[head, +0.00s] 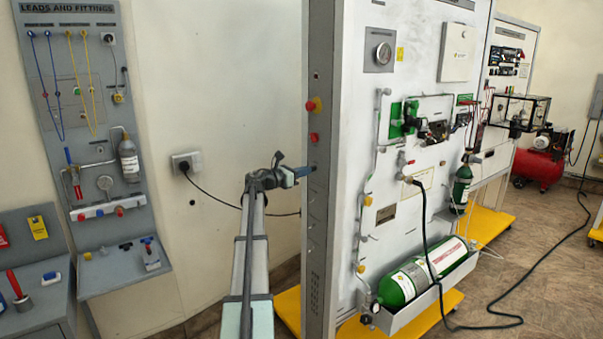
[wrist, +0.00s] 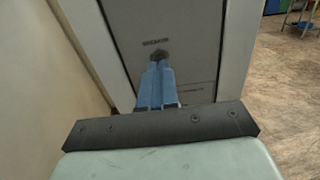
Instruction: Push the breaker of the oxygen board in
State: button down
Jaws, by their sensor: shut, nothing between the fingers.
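The oxygen board (head: 425,75) is a tall white panel with a narrow grey side face. In the wrist view that side face (wrist: 190,25) carries a dark round breaker (wrist: 159,54) under a small label. My gripper (head: 312,170) reaches the side face from the left in the head view. In the wrist view my gripper (wrist: 159,66) has its blue fingers shut together and empty. The fingertips are right at the breaker and cover its lower part; I cannot tell whether they touch it. In the head view the breaker is hidden by the fingertips or too small to tell.
A wall socket (head: 186,161) with a black cable is at left. A green cylinder (head: 425,270) lies low on the board's front.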

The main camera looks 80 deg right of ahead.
jog(key=shift+s+d+r, duration=0.15)
jog(key=shift+s+d, duration=0.3)
jog(key=shift+d, duration=0.05)
jog(key=shift+w, duration=0.1)
jog(key=v, duration=1.5)
jog(key=shift+a, duration=0.15)
